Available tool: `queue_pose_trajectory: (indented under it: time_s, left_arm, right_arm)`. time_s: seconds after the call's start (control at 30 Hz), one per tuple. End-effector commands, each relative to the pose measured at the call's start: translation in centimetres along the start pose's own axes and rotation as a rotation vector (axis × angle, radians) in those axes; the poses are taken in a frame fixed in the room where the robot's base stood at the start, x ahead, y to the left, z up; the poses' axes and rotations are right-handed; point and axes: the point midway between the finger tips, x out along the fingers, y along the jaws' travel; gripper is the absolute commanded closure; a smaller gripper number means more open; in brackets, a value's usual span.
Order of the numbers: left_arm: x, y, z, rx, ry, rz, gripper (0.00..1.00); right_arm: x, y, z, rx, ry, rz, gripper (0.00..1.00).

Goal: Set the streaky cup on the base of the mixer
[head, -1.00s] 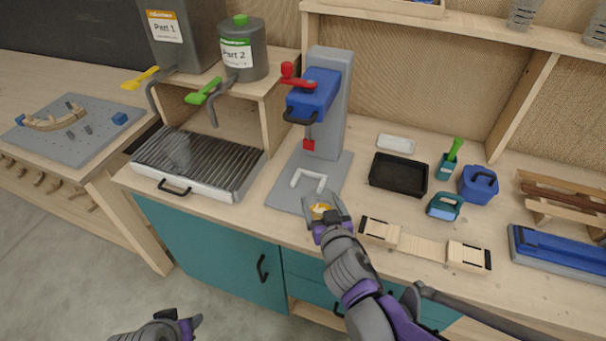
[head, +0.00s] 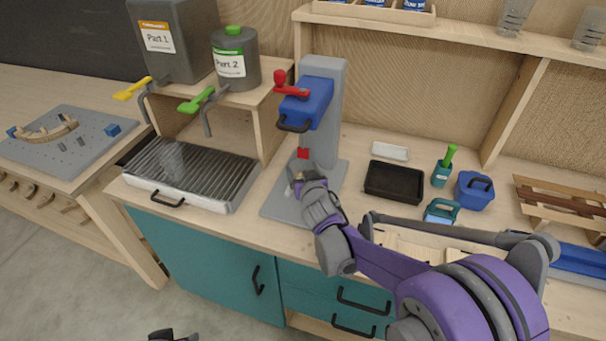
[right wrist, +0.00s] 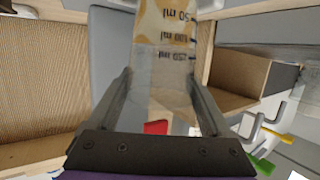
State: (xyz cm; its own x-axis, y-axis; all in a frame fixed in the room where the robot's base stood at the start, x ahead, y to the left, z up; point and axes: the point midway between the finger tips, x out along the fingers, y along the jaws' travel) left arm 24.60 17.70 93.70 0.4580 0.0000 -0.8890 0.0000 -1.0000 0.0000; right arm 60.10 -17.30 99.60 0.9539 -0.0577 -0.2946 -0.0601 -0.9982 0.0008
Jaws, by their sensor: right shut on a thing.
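The streaky cup (right wrist: 164,62) is clear, with ml marks and yellowish streaks. My right gripper (head: 301,180) is shut on it, with a finger on each side in the right wrist view. In the head view the cup is small and mostly hidden by the gripper, over the mixer's base and below the blue head. The mixer (head: 308,106) has a blue head, a red lever, a grey column and a flat grey base (head: 275,204). I cannot tell whether the cup touches the base. My left gripper (head: 172,337) barely shows at the bottom edge; its jaws are unclear.
A grill tray (head: 190,172) and two dispensers (head: 234,62) stand left of the mixer. A black tray (head: 394,181), a white dish (head: 390,151) and blue containers (head: 474,190) stand to the right. A shelf (head: 420,30) runs above.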

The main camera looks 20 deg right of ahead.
Motion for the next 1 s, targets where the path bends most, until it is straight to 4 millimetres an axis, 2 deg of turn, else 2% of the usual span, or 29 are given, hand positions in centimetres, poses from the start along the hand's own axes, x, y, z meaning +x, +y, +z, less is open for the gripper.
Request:
queue_pose_trajectory:
  time_s: [0.03, 0.1, 0.47, 0.5, 0.57, 0.87, 1.0]
  left_arm:
    - [0.1, 0.0, 0.2, 0.0, -0.001, 0.0, 0.5]
    - [0.2, 0.0, 0.2, 0.0, -0.002, 0.0, 0.5]
    - [0.3, 0.0, 0.3, 0.0, -0.003, 0.0, 0.5]
    - [0.3, 0.0, 0.3, 0.0, -0.002, 0.0, 0.5]
    - [0.3, 0.0, 0.3, 0.0, -0.002, 0.0, 0.5]
    - [0.1, 0.0, 0.1, 0.0, -0.001, 0.0, 0.5]
    - [0.1, 0.0, 0.1, 0.0, -0.001, 0.0, 0.5]
  right_arm:
    - [0.3, 0.0, 0.9, 0.0, 0.0, 0.0, 0.48]
    - [0.4, 0.0, 1.4, -0.001, 0.0, 0.0, 0.48]
    - [0.5, 0.0, 1.7, -0.001, 0.0, 0.0, 0.48]
    - [0.5, 0.0, 1.6, -0.001, 0.0, 0.0, 0.1]
    - [0.5, 0.0, 1.6, -0.001, 0.0, 0.0, 0.0]
    - [0.3, 0.0, 1.2, 0.0, 0.0, 0.0, 0.0]
    - [-1.4, 0.0, 1.2, -0.001, 0.0, -0.001, 0.0]
